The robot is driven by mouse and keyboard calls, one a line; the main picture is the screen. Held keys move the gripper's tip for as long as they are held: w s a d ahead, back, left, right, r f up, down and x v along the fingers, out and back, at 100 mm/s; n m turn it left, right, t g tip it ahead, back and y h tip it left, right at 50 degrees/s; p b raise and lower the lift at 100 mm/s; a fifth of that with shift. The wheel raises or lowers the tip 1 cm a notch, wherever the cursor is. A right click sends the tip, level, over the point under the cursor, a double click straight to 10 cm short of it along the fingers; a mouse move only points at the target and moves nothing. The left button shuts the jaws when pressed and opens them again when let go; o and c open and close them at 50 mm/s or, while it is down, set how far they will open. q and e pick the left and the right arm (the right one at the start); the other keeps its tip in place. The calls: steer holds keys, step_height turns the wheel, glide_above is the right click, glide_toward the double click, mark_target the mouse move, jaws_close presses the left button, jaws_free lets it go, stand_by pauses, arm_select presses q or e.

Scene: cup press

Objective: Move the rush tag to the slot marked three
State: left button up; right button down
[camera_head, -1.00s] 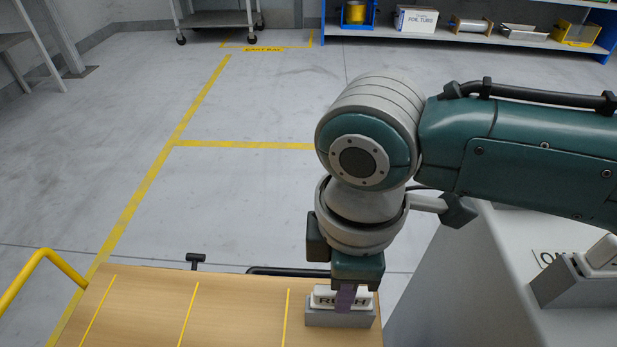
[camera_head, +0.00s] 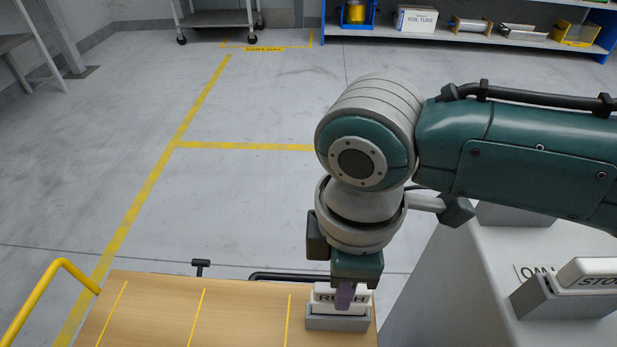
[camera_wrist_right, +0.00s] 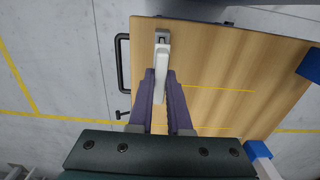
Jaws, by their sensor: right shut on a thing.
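The rush tag (camera_head: 325,297) is a white block with dark lettering, partly hidden by a finger. It sits at a grey holder (camera_head: 337,323) on the right end of the wooden cart top (camera_head: 240,300). My right gripper (camera_head: 345,301) points down with its purple fingers shut on the tag. In the right wrist view the white tag (camera_wrist_right: 161,75) lies between the two fingers (camera_wrist_right: 160,100). I cannot tell whether the tag still touches the holder. No slot marked three can be read. My left gripper is not in view.
Yellow lines (camera_head: 197,318) divide the cart top, and a yellow handle (camera_head: 38,295) stands at its left. A pale counter (camera_head: 450,290) at right bears another grey holder (camera_head: 560,300) with a white tag (camera_head: 590,272). A blue shelf (camera_head: 480,35) is far back.

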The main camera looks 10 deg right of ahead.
steer(key=shift+r+p, duration=1.25)
steer(key=shift+r, duration=0.05)
